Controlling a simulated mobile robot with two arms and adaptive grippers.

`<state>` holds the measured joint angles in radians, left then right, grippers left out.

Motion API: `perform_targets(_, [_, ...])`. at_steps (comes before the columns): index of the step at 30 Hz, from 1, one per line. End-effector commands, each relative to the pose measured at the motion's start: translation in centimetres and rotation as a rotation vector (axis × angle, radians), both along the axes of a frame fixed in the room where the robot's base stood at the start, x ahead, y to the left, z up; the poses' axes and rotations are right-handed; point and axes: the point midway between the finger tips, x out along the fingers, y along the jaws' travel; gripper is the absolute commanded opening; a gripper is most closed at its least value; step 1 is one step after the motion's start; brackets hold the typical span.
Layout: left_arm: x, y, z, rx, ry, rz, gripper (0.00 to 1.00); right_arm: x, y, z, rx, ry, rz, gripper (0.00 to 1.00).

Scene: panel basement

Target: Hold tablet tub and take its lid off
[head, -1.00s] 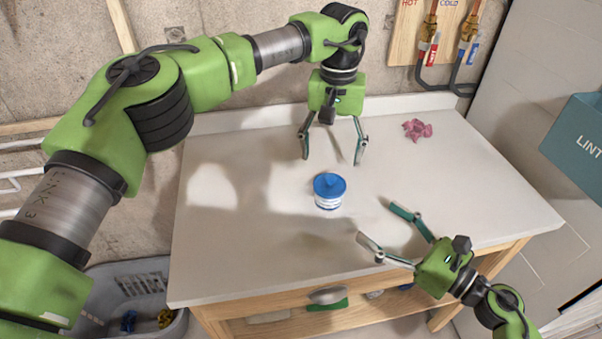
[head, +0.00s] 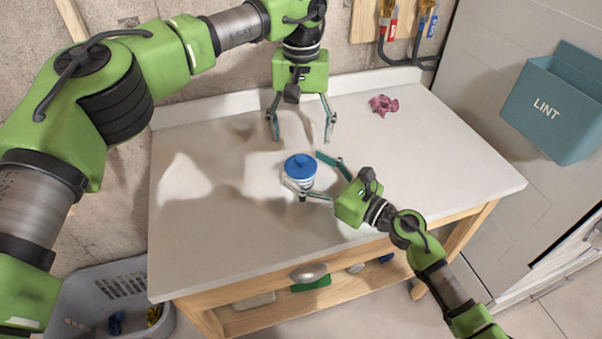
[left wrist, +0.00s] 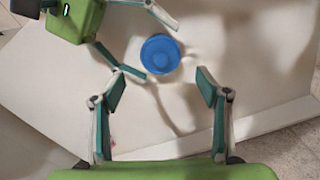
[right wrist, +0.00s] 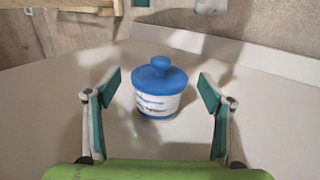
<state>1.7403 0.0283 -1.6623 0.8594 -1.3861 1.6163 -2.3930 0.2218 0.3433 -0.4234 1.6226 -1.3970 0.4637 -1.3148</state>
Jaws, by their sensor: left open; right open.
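The tablet tub (head: 300,181) stands upright on the white table, with a white labelled body and a blue knobbed lid (head: 300,165) on top. My right gripper (head: 303,174) is open at table height, with its fingers reaching to either side of the tub. In the right wrist view the tub (right wrist: 158,103) sits centred between and slightly beyond the open fingertips. My left gripper (head: 301,138) is open and points down, above and behind the tub. In the left wrist view the blue lid (left wrist: 160,54) lies beyond its fingers, with the right gripper's fingers beside it.
A crumpled pink cloth (head: 383,105) lies at the back right of the white table (head: 220,245). A teal LINT bin (head: 550,110) hangs on the right wall. A grey basket (head: 85,290) stands on the floor at left. The table's left side is clear.

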Motion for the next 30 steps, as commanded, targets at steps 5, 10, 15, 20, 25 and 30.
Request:
perform_targets(5, [0.0,0.0,0.0,0.000,0.000,0.000,0.68,0.3,0.4,0.0,0.000,0.000,0.000,0.74])
perform_targets(10, [0.0,0.0,0.0,0.000,0.000,0.000,0.68,0.3,0.4,0.0,0.000,0.000,0.000,0.74])
perform_targets(15, [0.0,0.0,0.0,0.000,0.000,0.000,0.68,0.3,0.3,0.0,-0.001,-0.001,0.000,0.33])
perform_targets(20, [0.0,0.0,0.0,0.000,-0.001,-0.001,0.74,0.3,0.3,0.0,-0.001,-0.001,0.000,0.15])
perform_targets(25, [-0.1,0.6,-0.1,-0.016,-0.020,-0.054,0.74,0.3,0.3,0.0,-0.001,-0.001,0.000,0.15])
perform_targets(30, [-0.7,1.6,0.1,-0.059,-0.086,-0.202,0.74,0.3,0.3,0.0,-0.001,0.000,0.000,0.15])
